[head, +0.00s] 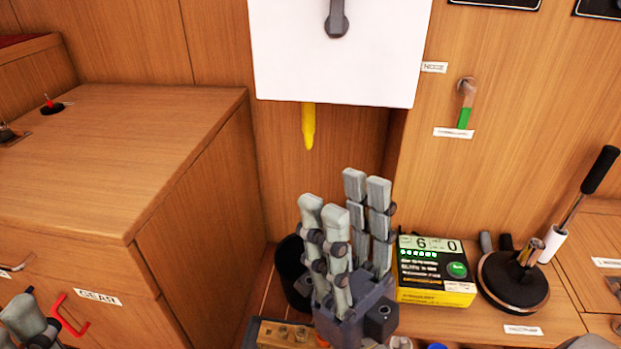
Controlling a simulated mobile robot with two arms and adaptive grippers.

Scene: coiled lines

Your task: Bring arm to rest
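My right gripper (345,203) rises from the bottom middle of the head view with its grey fingers pointing up. Its finger pairs stand apart with a gap between the tips, and nothing is held there. It stands in front of the wooden back wall, left of a green-and-black box with a yellow edge (434,270). My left gripper (22,318) shows only in part at the bottom left corner, near the drawer front labelled GEAR. Its fingers are cut off by the frame, so its opening and any contents are hidden.
A white panel (335,60) with a dark handle hangs above; a yellow pointed item (308,126) hangs below it. A black winch (514,281) and a lever (583,200) stand at right. A dark cylinder (291,270) is beside my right gripper. The left cabinet top (120,150) is mostly clear.

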